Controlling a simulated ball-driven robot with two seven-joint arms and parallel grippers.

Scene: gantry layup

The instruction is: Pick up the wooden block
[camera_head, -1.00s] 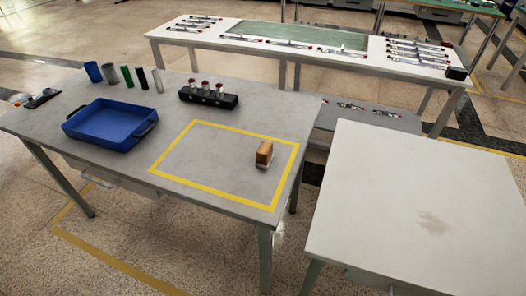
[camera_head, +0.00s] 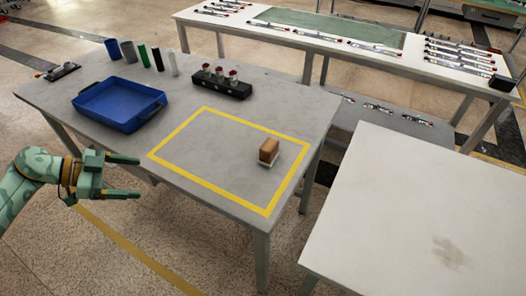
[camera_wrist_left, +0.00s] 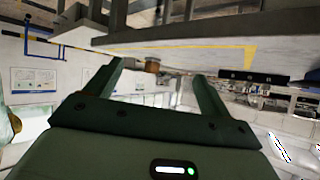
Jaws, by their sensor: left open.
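The wooden block (camera_head: 269,150) is brown and stands upright on a thin pale base inside the yellow taped rectangle (camera_head: 180,178) on the grey table. My left gripper (camera_head: 138,177) is open and empty, off the table's front left edge, well to the left of the block. In the left wrist view the picture is upside down; the block (camera_wrist_left: 153,66) appears small, between the open fingers of the gripper (camera_wrist_left: 160,75) but far beyond them. My right gripper is not in view.
A blue tray (camera_head: 92,97), several cylinders (camera_head: 143,54) and a black holder (camera_head: 222,86) with red-topped parts stand at the back of the table (camera_head: 320,112). A white table (camera_head: 420,200) stands at the right. The taped area around the block is clear.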

